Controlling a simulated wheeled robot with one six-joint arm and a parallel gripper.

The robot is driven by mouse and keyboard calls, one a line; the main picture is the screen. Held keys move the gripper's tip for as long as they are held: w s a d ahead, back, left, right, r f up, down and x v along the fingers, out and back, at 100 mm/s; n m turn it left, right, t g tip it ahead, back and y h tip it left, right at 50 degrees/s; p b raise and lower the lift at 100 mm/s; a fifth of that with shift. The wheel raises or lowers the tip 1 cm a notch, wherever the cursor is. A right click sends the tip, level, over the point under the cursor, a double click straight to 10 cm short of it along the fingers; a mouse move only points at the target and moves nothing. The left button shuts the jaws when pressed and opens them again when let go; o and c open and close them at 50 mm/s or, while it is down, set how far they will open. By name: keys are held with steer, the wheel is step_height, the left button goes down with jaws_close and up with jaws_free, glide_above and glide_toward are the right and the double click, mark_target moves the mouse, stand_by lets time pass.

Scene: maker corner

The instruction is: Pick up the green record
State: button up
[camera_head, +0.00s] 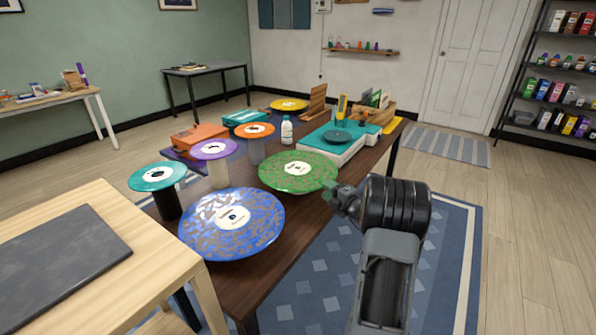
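The green record (298,183) is a large speckled green disc with a white label. It lies flat, raised above the dark wooden table (300,236), near its right edge. What holds it up is hidden beneath it. My gripper (334,194) is at the record's right front rim, with the fingertips close to or touching the edge. The fingers are small and partly hidden by my wrist, so I cannot tell whether they are apart or closed on the rim.
A blue speckled record (205,232) lies in front left of the green one. Teal (150,178), purple (214,150) and orange (255,130) records stand on supports to the left. A white bottle (287,131) and a turntable (338,149) are behind. Floor at right is open.

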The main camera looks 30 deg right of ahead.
mark_target(318, 181)
steer(key=shift+b+x, duration=0.45)
steer(key=shift+x, duration=2.35)
steer(key=shift+d+r, duration=0.15)
steer(key=shift+r, duration=0.05)
jaws_close()
